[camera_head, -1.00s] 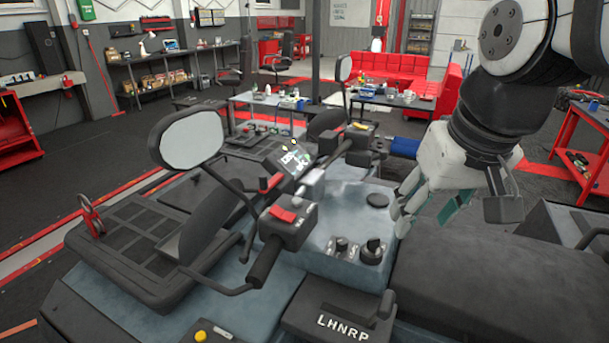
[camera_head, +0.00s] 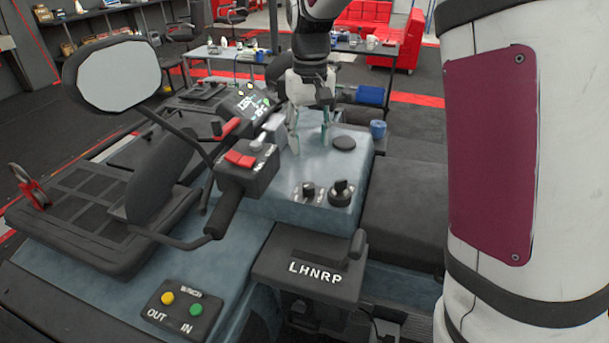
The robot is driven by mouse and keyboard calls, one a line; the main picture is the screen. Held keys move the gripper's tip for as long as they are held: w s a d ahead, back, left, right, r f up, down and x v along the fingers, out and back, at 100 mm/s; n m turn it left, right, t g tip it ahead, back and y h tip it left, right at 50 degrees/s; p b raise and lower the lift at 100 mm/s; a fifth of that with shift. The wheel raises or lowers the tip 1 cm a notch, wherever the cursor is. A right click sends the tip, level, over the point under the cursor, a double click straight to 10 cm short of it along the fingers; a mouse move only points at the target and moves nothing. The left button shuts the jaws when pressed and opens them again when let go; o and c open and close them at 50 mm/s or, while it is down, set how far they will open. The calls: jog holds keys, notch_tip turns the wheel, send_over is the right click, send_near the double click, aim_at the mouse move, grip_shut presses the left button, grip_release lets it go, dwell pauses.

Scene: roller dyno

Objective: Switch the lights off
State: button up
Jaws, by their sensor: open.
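An ATV-like vehicle has a grey-blue console (camera_head: 262,208) with two black rotary knobs, a left knob (camera_head: 308,190) and a right knob (camera_head: 341,190). Small white markings beside them are too small to read. A black control box on the handlebar carries a red switch (camera_head: 240,159). I cannot tell which control works the lights. My gripper (camera_head: 309,149) points down over the far part of the console, behind the two knobs. Its two fingers are apart with nothing between them. Whether the fingertips touch the console is unclear.
A mirror (camera_head: 115,75) and the black handlebar grip (camera_head: 223,213) stand left of the console. A gear selector marked LHNRP (camera_head: 309,266) and a winch box (camera_head: 182,309) are nearer. A black round cap (camera_head: 344,143) lies right of my gripper. My arm's white link fills the right.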

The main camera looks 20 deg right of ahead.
aim_at(309, 185)
notch_tip(309, 185, down, 13)
jog(key=shift+r+p, duration=0.15)
jog(key=shift+p, duration=0.55)
grip_shut()
